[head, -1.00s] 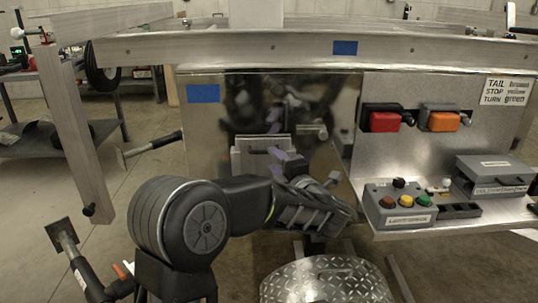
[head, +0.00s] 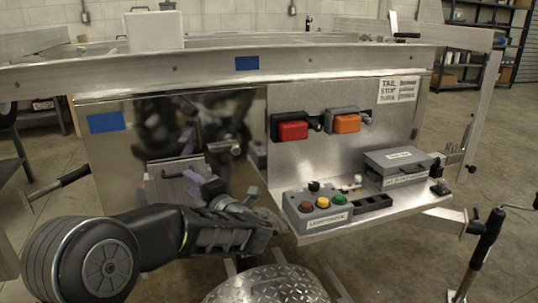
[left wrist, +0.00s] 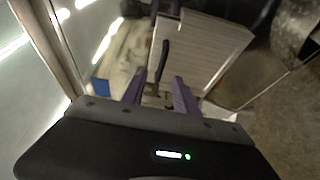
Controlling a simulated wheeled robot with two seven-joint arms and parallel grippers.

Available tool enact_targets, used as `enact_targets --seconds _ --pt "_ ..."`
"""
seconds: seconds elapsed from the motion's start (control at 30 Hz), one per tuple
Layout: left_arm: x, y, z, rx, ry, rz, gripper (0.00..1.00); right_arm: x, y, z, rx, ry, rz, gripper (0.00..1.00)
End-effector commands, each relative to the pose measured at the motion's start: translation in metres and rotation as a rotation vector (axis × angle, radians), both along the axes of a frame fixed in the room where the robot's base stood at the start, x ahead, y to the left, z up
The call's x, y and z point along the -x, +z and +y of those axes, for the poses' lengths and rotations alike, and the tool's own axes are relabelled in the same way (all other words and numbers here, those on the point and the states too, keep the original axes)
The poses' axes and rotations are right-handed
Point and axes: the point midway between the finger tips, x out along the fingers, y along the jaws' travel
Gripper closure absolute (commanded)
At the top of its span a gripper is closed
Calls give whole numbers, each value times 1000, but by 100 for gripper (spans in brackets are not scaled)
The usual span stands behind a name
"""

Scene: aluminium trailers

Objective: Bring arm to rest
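My left arm comes in at the lower left of the head view, with my left gripper (head: 200,184) in front of the shiny trailer panel. Its purple fingers show near a grey box-like piece with a dark handle (head: 166,196). In the left wrist view the two fingers (left wrist: 158,93) stand apart, with nothing clearly held between them. The pale box-like piece (left wrist: 205,45) and its dark handle lie beyond the fingertips; I cannot tell whether they touch. My right gripper is in neither view.
The trailer's metal shelf carries a button box (head: 318,208) and a grey case (head: 398,163). Red (head: 291,130) and orange (head: 346,123) lights hang above. A tread-plate cover (head: 268,288) is below. A jack (head: 486,240) stands at right; open floor lies around it.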

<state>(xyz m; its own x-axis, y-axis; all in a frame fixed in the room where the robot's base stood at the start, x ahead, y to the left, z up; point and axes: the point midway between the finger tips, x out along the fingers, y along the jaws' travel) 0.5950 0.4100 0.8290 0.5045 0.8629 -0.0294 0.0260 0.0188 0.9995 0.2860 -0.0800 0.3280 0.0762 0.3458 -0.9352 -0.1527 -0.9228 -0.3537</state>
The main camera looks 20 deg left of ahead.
Motion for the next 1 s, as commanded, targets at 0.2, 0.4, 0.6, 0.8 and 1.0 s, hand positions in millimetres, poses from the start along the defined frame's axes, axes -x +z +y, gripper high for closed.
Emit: enact_targets --seconds 0.2,0.4,0.6,0.8,1.0 --pt "-11 -4 -7 -21 -55 63 64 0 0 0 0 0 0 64" --pt "-54 -45 -72 -167 -392 305 64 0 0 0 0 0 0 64" --pt "-58 -166 -166 -354 -819 670 64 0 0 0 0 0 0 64" --pt "2 -297 -239 -475 -1221 993 64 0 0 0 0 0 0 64" --pt "107 -402 -290 -515 -1608 1241 64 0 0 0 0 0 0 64"
